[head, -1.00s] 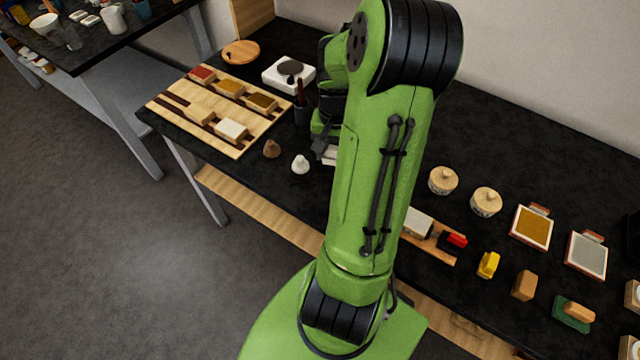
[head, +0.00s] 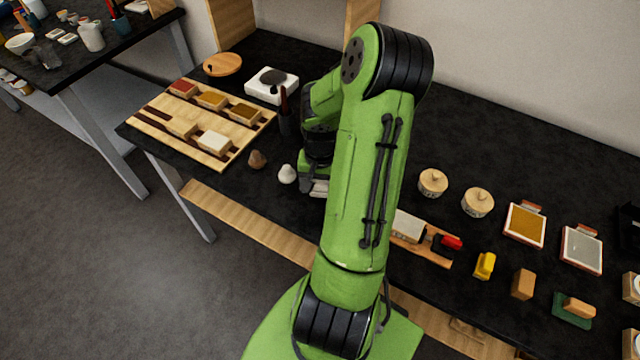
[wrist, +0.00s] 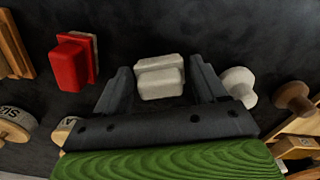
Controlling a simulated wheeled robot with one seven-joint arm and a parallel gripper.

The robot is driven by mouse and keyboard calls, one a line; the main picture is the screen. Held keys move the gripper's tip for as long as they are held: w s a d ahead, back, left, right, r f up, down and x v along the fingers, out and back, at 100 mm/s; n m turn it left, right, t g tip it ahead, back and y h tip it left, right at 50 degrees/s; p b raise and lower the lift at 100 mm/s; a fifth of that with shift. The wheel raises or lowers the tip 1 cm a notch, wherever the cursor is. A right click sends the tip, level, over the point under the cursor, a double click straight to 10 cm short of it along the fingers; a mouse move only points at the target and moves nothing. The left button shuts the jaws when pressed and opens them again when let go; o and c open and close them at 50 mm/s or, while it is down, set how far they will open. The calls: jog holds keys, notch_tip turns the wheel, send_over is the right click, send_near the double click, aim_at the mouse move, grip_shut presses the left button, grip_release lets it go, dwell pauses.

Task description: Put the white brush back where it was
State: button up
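The white brush (wrist: 160,78) lies on the black tabletop in the wrist view, a pale block with a stepped top. It sits between the two fingers of my gripper (wrist: 160,66), which are open, with a gap on each side of it. In the head view, my gripper is mostly hidden behind my green arm, and a pale bit of the brush (head: 320,187) shows below it.
A white knob-shaped piece (wrist: 238,86) stands close to the right finger, with a brown one (wrist: 291,97) beyond. A red block (wrist: 72,62) lies to the left. The wooden board (head: 222,143) with coloured blocks is at the left end of the table.

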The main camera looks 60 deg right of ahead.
aim_at(320, 183)
jog(key=shift+o, duration=0.7)
jog(key=shift+r, duration=0.15)
jog(key=w+a+r+n+h+p, duration=0.1)
jog(key=a+r+p, duration=0.15)
jog(key=r, duration=0.55)
jog(key=w+a+r+n+p, duration=0.1)
jog(key=a+r+n, duration=0.15)
jog(key=r, duration=0.65)
jog(key=s+a+r+n+t, duration=0.2)
jog(key=a+r+n, duration=0.1)
jog(key=a, duration=0.4)
jog(key=s+a+r+n+t, duration=0.1)
jog(key=s+a+r+n, duration=0.1)
jog(key=a, duration=0.5)
jog(key=s+a+r+n+t+y, duration=0.1)
jog(key=s+a+r+n+t, duration=0.1)
jog(key=a, duration=0.5)
notch_tip(320, 183, up, 2)
jog(key=shift+s+a+r+n+t, duration=0.25)
jog(key=shift+s+n, duration=0.3)
jog(key=shift+n, duration=0.4)
